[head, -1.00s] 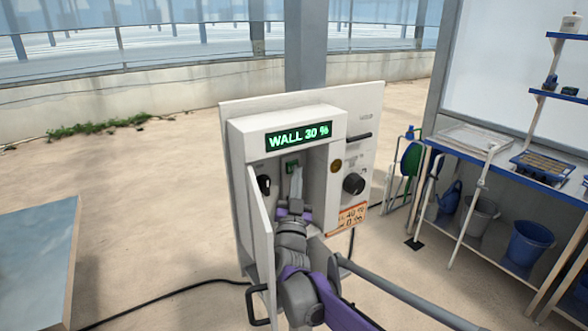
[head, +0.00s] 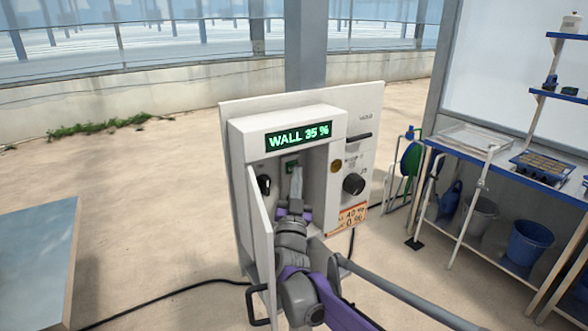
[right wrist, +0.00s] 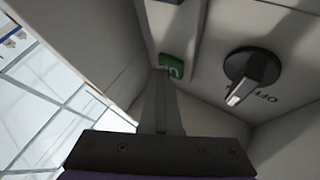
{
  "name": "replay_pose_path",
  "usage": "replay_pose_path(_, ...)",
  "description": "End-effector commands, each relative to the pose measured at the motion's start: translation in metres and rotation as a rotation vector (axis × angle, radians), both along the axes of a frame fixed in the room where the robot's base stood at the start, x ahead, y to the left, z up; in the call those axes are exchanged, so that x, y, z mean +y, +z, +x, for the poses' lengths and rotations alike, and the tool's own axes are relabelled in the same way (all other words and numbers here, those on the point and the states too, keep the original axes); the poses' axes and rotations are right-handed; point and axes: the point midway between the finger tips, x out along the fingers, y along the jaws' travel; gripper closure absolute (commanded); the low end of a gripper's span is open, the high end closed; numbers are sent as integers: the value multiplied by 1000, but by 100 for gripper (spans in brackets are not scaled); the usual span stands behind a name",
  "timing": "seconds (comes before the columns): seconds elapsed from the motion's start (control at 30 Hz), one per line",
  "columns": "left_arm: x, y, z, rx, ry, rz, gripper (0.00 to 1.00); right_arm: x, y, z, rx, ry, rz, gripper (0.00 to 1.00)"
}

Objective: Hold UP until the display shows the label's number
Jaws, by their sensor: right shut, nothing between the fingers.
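The control box (head: 237,140) stands in front of a post with its door open. Its green display (head: 298,136) reads "WALL 35 %". An orange label (head: 352,215) on the lower right of the panel shows "40 %" in its upper line; the lower line is small. My right gripper (head: 296,178) is shut and reaches into the box's recess. In the right wrist view the fingertips (right wrist: 160,75) are at the green UP button (right wrist: 171,66) and appear to touch it. The button (head: 291,166) is partly hidden in the head view. My left gripper is not in view.
A black rotary switch marked OFF (right wrist: 252,72) sits beside the button inside the box. The open door (head: 262,250) stands close to the left of my right arm. A black knob (head: 353,184) is on the panel's right. A blue-edged bench (head: 470,150) stands at right.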

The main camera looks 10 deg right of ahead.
Motion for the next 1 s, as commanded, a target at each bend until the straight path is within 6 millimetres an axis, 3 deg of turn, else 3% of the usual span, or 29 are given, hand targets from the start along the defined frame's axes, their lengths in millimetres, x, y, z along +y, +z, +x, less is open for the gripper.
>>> replay_pose_path(0.47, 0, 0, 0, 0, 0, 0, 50, 0, 0, 0, 1, 1, 0, 100)
replay_pose_path(1.0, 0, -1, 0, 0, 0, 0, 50, -6, 0, -16, 0, 0, 0, 100)
